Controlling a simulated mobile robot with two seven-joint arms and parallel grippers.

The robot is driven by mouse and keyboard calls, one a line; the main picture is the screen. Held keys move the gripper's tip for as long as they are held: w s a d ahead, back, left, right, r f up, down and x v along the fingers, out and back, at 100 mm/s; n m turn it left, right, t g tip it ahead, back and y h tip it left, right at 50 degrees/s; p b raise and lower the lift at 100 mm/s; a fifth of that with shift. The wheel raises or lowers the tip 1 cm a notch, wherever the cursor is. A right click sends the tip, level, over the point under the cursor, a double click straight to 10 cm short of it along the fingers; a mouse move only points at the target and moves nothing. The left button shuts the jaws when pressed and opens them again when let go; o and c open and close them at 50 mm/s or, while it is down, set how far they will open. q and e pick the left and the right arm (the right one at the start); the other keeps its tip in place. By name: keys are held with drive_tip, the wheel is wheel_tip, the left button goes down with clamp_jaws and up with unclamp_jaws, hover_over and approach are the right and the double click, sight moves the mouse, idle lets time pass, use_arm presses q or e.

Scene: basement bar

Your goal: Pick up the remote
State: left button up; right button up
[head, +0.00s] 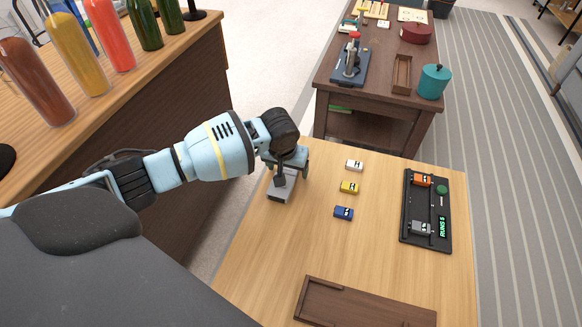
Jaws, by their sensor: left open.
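My left gripper (291,175) hangs over the left side of the light wooden table (390,268), pointing down, with its jaws apart. Nothing is seen held. My right gripper is not in view.
White (354,165), yellow (349,187) and blue (343,213) toy cars stand right of the gripper. A black track set (408,205) lies farther right, a wooden tray (365,303) at the front. The bar counter with bottles (150,62) stands left, a dark table (385,102) behind.

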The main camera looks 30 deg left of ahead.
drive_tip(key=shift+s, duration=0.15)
use_arm(q)
drive_tip(key=shift+c, duration=0.7)
drive_tip(key=c, duration=1)
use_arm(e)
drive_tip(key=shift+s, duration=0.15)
use_arm(q)
drive_tip(key=shift+r, duration=0.1)
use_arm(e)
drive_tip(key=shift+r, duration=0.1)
